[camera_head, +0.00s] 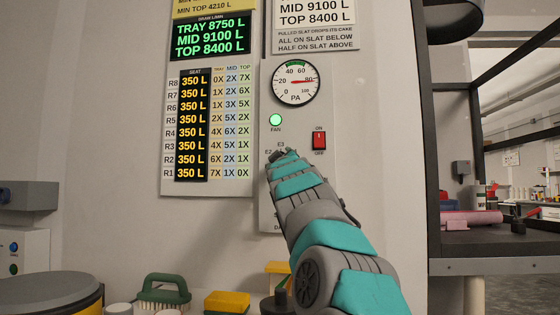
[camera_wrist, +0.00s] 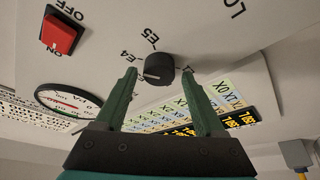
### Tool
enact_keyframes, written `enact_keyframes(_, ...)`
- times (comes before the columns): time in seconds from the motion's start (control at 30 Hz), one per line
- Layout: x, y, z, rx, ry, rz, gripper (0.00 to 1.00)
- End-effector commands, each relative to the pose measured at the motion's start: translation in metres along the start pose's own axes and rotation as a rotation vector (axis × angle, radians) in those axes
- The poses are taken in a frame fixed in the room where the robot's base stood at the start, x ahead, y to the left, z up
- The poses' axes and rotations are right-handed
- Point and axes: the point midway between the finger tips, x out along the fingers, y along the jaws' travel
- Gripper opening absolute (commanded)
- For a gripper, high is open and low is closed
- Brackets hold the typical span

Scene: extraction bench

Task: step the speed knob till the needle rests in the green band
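The pressure gauge (camera_head: 296,82), marked PA, is on the panel. Its red needle points right, near 80, outside the green band (camera_head: 295,64) at the top of the dial. It also shows in the wrist view (camera_wrist: 68,102), at a slant. The dark speed knob (camera_wrist: 159,69) sits on the panel with labels such as E4 and E5 around it. A pale mark on it points roughly left in the wrist view. My gripper (camera_wrist: 158,74) is open, its green fingers on either side of the knob; contact is unclear. In the head view my gripper (camera_head: 281,155) hides the knob.
The red ON/OFF switch (camera_head: 319,140) is up and right of my gripper, with a lit green FAN lamp (camera_head: 275,120) above. A seat chart (camera_head: 206,130) hangs left. A green brush (camera_head: 164,291) and yellow sponge (camera_head: 227,302) are below. A dark shelf frame (camera_head: 434,160) stands right.

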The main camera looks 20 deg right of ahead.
Motion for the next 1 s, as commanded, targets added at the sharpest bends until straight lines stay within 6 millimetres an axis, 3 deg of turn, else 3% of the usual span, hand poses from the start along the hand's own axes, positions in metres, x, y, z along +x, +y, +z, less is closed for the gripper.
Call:
enact_keyframes(0.37, -0.003, 0.0, 0.002, 0.0, -0.001, 0.001, 0.79)
enact_keyframes(1.0, -0.074, 0.0, 0.001, -0.001, 0.0, 0.001, 0.79)
